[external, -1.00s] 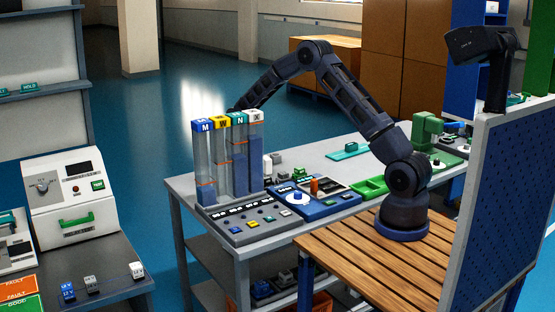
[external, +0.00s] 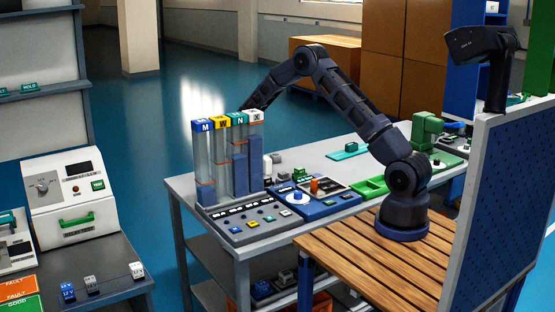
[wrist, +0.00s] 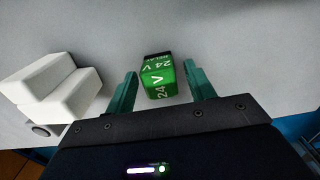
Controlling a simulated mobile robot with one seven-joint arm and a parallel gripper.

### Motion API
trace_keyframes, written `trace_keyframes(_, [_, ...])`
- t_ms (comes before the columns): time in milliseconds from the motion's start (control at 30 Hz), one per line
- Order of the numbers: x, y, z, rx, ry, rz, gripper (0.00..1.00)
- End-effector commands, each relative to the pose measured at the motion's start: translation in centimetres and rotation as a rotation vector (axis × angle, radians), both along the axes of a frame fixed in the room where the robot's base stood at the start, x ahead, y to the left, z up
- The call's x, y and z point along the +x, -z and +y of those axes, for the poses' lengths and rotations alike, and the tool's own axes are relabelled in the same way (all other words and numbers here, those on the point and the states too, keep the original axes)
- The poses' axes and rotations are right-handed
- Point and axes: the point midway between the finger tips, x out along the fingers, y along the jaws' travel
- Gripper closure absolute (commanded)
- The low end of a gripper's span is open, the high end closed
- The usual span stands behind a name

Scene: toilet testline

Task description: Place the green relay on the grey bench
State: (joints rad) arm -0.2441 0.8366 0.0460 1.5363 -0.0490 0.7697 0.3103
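The green relay (wrist: 160,78), a small block marked "24 V" with a dark far part, shows in the wrist view against a pale grey surface (wrist: 240,40). My gripper (wrist: 162,82) has its two teal fingers on either side of the relay, with a narrow gap visible on each side; it looks open. In the external view my gripper and the green relay are hidden behind the tall columns. A grey bench (external: 325,150) carries the columns and panels there. I cannot tell from the wrist view which part of it lies under the relay.
White blocks (wrist: 55,85) sit left of my gripper in the wrist view. The columns marked M, W, N, X (external: 228,160) stand at the bench's left end. A blue panel (external: 315,203) and a green tray (external: 370,188) lie nearer my base. A darker table (external: 110,265) holds small relays.

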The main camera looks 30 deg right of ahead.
Motion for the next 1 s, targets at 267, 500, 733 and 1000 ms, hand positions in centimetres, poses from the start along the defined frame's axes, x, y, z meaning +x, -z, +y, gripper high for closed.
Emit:
trace_keyframes(267, [0.0, -0.4, 0.0, 0.0, 0.0, -0.001, 0.46])
trace_keyframes(500, [0.1, -3.8, 0.0, 0.001, 0.0, -0.004, 0.46])
trace_keyframes(733, [0.1, -8.3, 0.0, 0.001, 0.0, -0.003, 0.46])
trace_keyframes(1000, [0.0, -11.7, 0.0, 0.0, 0.0, -0.001, 0.46])
